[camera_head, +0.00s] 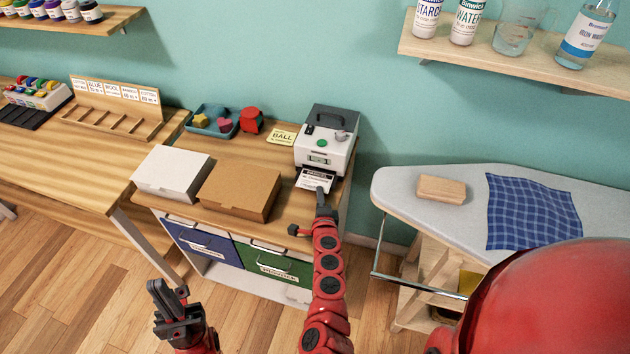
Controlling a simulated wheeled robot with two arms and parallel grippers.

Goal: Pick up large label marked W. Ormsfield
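A white printed label with a dark header (314,179) sticks out at the front of the label printer (325,148). Its print is too small to read for certain. My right gripper (308,211) is just in front of the label, with its dark fingers spread apart. One finger reaches to the label's lower edge, and I cannot tell whether it touches. The other finger is lower left, by the cabinet's front edge. My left gripper (168,291) is low over the floor, away from the label, with its fingers pointing up. I see nothing in it.
A white box (172,172) and a brown box (239,191) stand left of the label on the cabinet top. A yellow "BALL" card (283,136) and a blue tray (211,122) lie behind. An ironing board (400,188) is at right.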

